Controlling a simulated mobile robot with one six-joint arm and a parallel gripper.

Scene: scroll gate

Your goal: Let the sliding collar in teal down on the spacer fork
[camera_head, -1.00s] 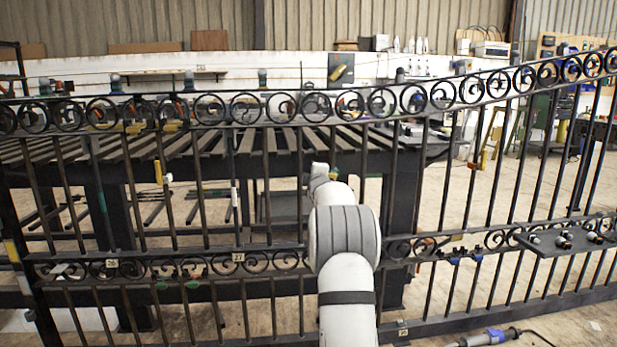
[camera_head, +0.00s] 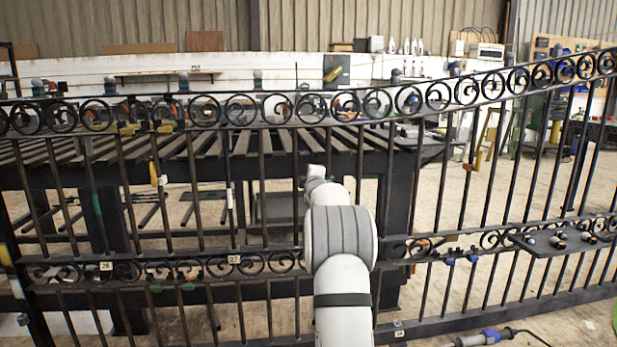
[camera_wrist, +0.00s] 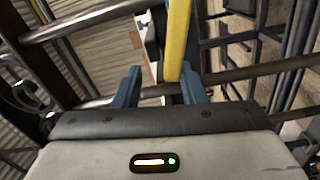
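My gripper (camera_wrist: 160,72) shows in the wrist view as two blue fingers standing apart with nothing clamped between them. A yellow strip (camera_wrist: 178,40) runs down the picture between the fingers; its distance from them is unclear. A whitish piece (camera_wrist: 151,45) is left of it. In the head view my arm hides the gripper. I cannot make out the teal collar or the spacer fork with certainty. Small green pieces (camera_head: 187,286) sit on gate bars just below the lower scroll band (camera_head: 205,264). A yellow piece (camera_head: 154,173) and a white piece (camera_head: 229,198) sit on upper bars.
The black scroll gate (camera_head: 300,110) spans the head view, its bars close together. A slatted bench (camera_head: 200,145) stands behind it. A small dark shelf (camera_head: 560,242) juts out at right. Blue pieces (camera_head: 462,257) sit on the gate at right. A tool (camera_head: 490,338) with a cable lies low.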

